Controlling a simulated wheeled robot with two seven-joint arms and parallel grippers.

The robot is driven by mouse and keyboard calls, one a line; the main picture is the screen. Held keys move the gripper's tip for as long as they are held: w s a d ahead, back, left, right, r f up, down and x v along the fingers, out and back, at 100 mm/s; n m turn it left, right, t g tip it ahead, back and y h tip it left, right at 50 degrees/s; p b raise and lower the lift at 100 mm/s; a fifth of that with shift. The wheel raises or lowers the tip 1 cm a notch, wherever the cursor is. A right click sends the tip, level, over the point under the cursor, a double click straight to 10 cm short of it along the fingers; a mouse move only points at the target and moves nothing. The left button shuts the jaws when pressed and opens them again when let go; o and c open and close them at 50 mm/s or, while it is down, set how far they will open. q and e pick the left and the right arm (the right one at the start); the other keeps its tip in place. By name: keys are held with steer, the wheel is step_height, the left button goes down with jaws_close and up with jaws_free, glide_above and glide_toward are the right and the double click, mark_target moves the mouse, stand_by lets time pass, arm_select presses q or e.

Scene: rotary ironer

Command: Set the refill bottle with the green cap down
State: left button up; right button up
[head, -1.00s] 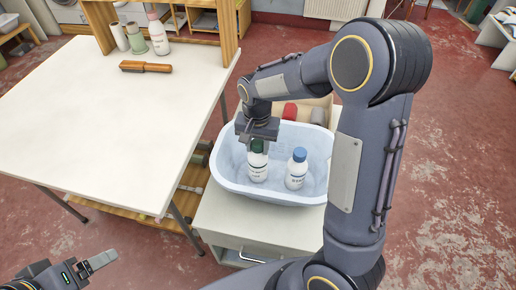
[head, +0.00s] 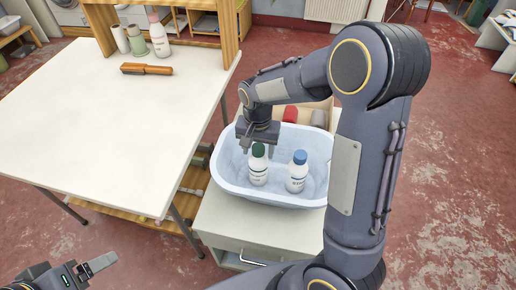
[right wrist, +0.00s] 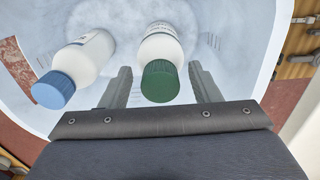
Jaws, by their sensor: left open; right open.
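The refill bottle with the green cap (head: 258,168) stands upright in a white tub (head: 229,183). My right gripper (head: 257,150) is open just above it, with its fingers on either side of the cap and no grip on it. In the right wrist view the green cap (right wrist: 161,82) sits between the two spread fingers (right wrist: 163,88), with a gap on each side. A blue-capped bottle (head: 296,173) stands in the same tub to its right. My left gripper (head: 98,264) is at the lower left, open and empty, away from the table.
The tub rests on a pale cabinet (head: 255,226) with a drawer. A box with red and grey rolls (head: 290,114) is behind it.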

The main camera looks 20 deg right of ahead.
step_height(320, 180, up, 12)
steer(key=f+p, duration=0.1)
steer(key=p, duration=0.1)
steer(key=s+r+n+t+y, duration=0.1)
steer(key=s+n+t+y, duration=0.1)
steer(key=s, duration=0.8)
steer(key=s+a+r+n+t+y, duration=0.1)
steer(key=s+r+n+t, duration=0.1)
steer(key=s, duration=0.9)
steer(key=shift+s+n+t+y, duration=0.25)
steer(key=shift+n+t+y, duration=0.15)
steer(key=shift+n+t, duration=0.55)
steer(key=shift+a, duration=0.1)
step_height(320, 180, up, 12)
steer(key=p, duration=1.2)
steer(key=shift+r, duration=0.25)
